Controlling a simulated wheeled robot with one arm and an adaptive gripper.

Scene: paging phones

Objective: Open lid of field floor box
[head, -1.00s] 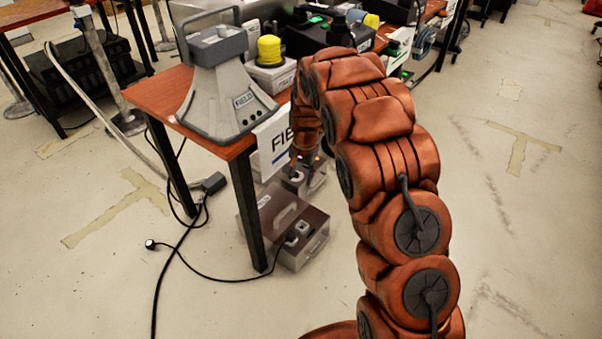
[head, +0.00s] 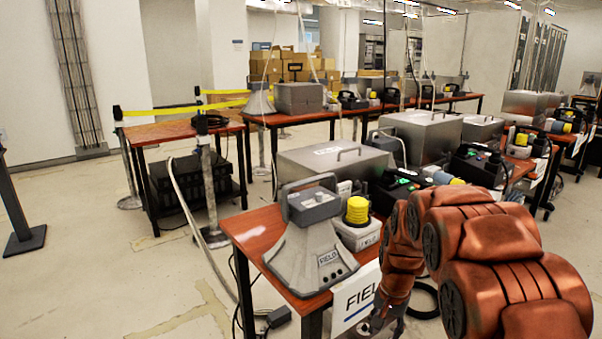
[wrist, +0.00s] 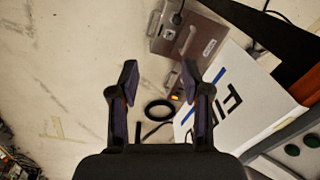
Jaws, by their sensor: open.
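The field floor box (wrist: 192,38) shows in the wrist view, top centre, on the floor. It is a grey-brown metal box with a handle and a pale label, and its lid looks shut. It is out of sight in the head view. My gripper (wrist: 160,78) is open, its two dark fingers spread and apart from the box, which lies beyond the fingertips. In the head view my gripper (head: 382,316) is low beside the table's front sign, mostly cut off by the bottom edge.
A white FIELD sign (wrist: 228,98) hangs close to the right finger. A black ring (wrist: 160,110) lies on the floor. The wooden table (head: 255,232) carries a grey FIELD unit (head: 315,245) and a yellow-topped device (head: 357,212).

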